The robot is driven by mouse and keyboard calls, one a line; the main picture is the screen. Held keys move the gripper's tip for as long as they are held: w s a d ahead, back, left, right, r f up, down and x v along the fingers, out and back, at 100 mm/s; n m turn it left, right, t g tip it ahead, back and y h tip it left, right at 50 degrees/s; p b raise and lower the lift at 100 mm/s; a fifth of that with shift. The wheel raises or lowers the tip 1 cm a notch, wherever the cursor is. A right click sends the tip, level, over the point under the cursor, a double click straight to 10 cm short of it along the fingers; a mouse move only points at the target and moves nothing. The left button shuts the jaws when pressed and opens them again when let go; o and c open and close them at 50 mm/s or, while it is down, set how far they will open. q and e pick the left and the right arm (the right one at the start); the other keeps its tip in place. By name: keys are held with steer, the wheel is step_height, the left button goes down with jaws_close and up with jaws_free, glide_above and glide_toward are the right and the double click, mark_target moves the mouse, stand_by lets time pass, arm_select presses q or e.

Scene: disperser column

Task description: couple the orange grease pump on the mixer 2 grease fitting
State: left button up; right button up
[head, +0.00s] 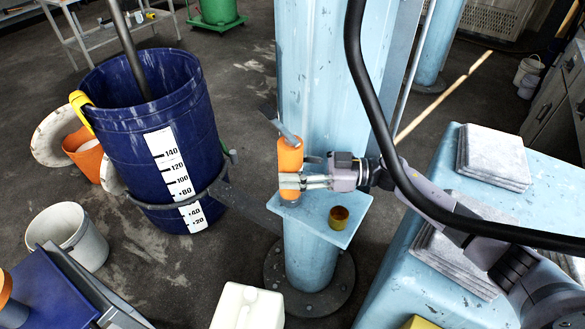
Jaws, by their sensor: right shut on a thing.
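The orange grease pump (290,155) is upright, with a grey lever or head on top tilting up to the left. My right gripper (290,181) comes in from the right and is shut around the pump's lower body. The pump's base is at the small light blue shelf (325,235) on the column; I cannot tell whether it rests on it or hangs just above. I cannot make out a grease fitting marked for mixer 2. My left gripper is not in view.
The light blue column (325,100) rises close behind. A large blue barrel (120,120) stands left. A blue bench with grey slabs (495,155) is right. A white canister (247,308) stands in front.

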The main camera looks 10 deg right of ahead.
steer(key=o, duration=1.2)
steer(key=shift+f, duration=0.1)
steer(key=shift+f, duration=0.15)
steer(key=v, duration=1.2)
steer(key=shift+s, duration=0.1)
